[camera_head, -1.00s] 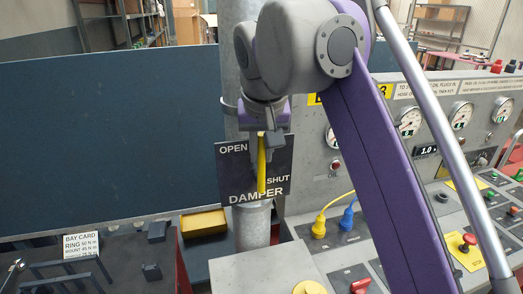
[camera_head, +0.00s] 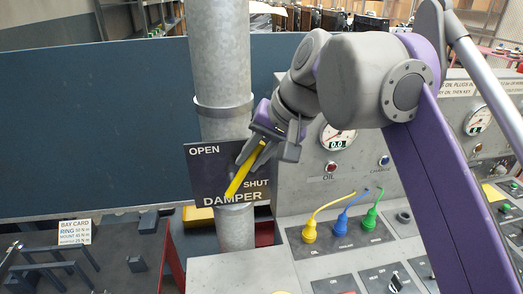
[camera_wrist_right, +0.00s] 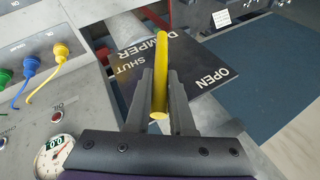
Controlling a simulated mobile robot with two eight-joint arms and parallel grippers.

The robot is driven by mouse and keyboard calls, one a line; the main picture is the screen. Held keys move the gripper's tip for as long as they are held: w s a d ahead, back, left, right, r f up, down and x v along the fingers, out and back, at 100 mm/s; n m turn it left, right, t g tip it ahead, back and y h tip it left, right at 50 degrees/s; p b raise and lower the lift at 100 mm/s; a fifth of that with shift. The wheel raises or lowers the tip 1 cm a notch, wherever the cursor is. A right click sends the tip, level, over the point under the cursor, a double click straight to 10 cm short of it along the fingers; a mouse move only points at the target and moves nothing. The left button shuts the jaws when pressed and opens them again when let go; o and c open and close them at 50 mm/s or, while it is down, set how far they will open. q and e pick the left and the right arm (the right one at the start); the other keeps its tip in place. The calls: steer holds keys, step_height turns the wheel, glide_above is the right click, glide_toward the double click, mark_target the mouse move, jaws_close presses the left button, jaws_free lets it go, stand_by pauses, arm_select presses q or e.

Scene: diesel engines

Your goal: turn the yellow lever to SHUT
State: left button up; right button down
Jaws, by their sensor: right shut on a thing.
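The yellow lever (camera_head: 243,172) crosses the black DAMPER plate (camera_head: 205,172) on a grey vertical pipe. It slants from lower left by the word DAMPER to upper right, its upper end beside the SHUT side of the plate. My right gripper (camera_head: 262,152) is shut on the lever near its upper end. In the right wrist view the lever (camera_wrist_right: 160,85) stands between the two fingers of the right gripper (camera_wrist_right: 160,80). The plate (camera_wrist_right: 200,75) shows OPEN and SHUT upside down there. My left gripper is not in view.
The grey console (camera_head: 300,185) with gauges, buttons and yellow, blue and green plugs stands close on the right. A dark blue panel (camera_head: 90,130) is behind the pipe. A dark bench with a bay card (camera_head: 76,232) is at lower left.

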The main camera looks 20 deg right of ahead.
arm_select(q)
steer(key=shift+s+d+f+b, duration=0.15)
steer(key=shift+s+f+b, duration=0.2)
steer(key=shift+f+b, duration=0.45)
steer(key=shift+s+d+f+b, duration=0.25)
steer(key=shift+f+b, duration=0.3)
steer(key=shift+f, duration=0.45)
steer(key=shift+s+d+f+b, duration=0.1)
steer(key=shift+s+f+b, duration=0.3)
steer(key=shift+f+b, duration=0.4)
arm_select(e)
steer(key=s+d+f+m+t+y, duration=0.1)
steer(key=d+f+m+t+y, duration=0.2)
steer(key=f+y, duration=0.4)
steer(key=shift+d+t+y, duration=0.45)
steer(key=shift+t+y, duration=0.35)
steer(key=shift+y, duration=0.9)
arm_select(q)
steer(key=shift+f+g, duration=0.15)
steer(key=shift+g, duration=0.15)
arm_select(e)
steer(key=c, duration=0.8)
jaws_free()
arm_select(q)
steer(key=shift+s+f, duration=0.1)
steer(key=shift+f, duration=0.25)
arm_select(e)
steer(key=v, duration=1)
steer(key=shift+s+d, duration=0.2)
steer(key=shift+d, duration=0.15)
